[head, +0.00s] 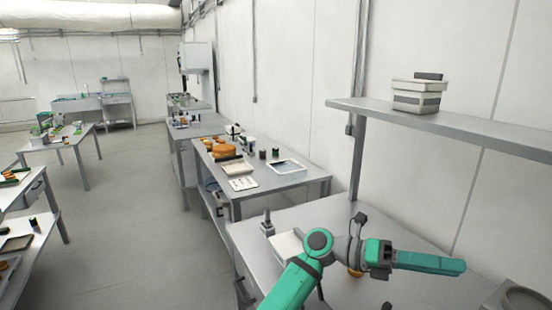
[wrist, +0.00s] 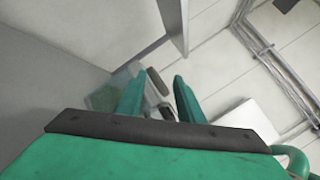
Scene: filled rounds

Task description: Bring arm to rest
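My arm, green and dark grey, reaches over the near steel workbench (head: 318,215) in the head view. My gripper (head: 452,265) extends to the right, above the bench and below the shelf. In the wrist view my gripper (wrist: 160,82) shows two green fingers set apart with a gap between them. Nothing is seen clamped in the gap. A dark piece and a pale greenish box (wrist: 106,97) show behind the fingers, and I cannot tell how far off they are.
A wall shelf (head: 460,126) holding a grey box (head: 416,98) runs above the bench. An orange item (head: 355,272) is partly hidden under my arm. A round grey vessel (head: 520,298) stands at lower right. Another bench (head: 262,181) with several items lies beyond. Floor (head: 150,210) at left is clear.

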